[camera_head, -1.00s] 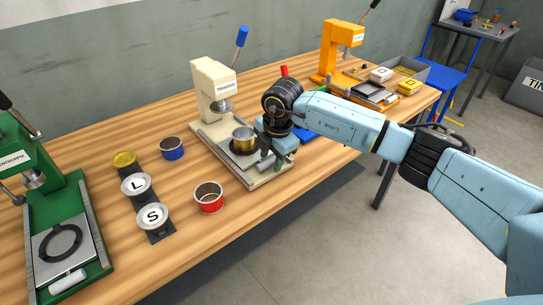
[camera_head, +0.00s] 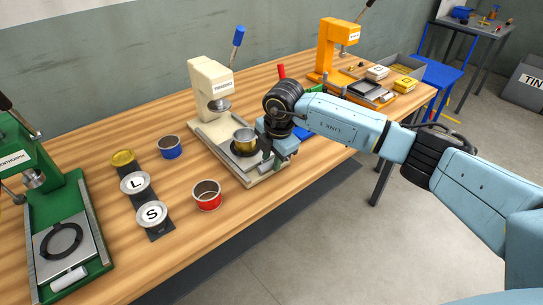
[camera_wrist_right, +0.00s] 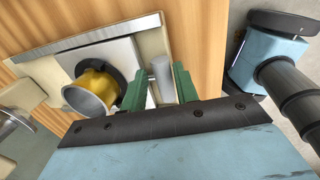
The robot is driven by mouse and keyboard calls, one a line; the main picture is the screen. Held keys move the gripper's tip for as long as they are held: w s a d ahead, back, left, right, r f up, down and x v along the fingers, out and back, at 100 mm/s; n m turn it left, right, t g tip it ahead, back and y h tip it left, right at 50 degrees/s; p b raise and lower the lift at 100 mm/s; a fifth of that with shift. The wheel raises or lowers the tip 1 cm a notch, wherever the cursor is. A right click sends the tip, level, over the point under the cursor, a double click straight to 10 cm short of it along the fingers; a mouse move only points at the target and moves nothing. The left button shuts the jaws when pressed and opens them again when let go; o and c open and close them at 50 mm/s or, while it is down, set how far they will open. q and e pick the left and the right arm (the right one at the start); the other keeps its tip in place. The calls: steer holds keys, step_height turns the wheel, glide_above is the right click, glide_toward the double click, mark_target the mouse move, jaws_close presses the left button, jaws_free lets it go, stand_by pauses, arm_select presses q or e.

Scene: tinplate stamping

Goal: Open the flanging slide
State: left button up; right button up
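A cream press (camera_head: 208,85) with a blue-knobbed lever stands mid-bench. Its slide, a pale plate (camera_wrist_right: 119,50) with a dark ring, lies on the cream base (camera_head: 218,148). A gold-coloured can (camera_head: 243,139) stands upright in the ring; the can (camera_wrist_right: 92,92) also shows in the right wrist view. A grey cylindrical handle (camera_wrist_right: 162,78) is at the slide's end.
A red can (camera_head: 207,195), a blue can (camera_head: 170,147) and a dark strip with lids marked L and S (camera_head: 152,214) stand left of the press. A green press (camera_head: 65,195) is at far left, an orange press (camera_head: 330,48) at the back right. The front bench edge is clear.

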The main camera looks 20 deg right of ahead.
steer(key=shift+o, duration=0.9)
step_height(320, 180, up, 13)
steer(key=s+p, duration=0.1)
steer(key=s, duration=0.1)
steer(key=shift+s+d, duration=0.3)
steer(key=shift+d, duration=0.1)
steer(key=shift+a, duration=0.1)
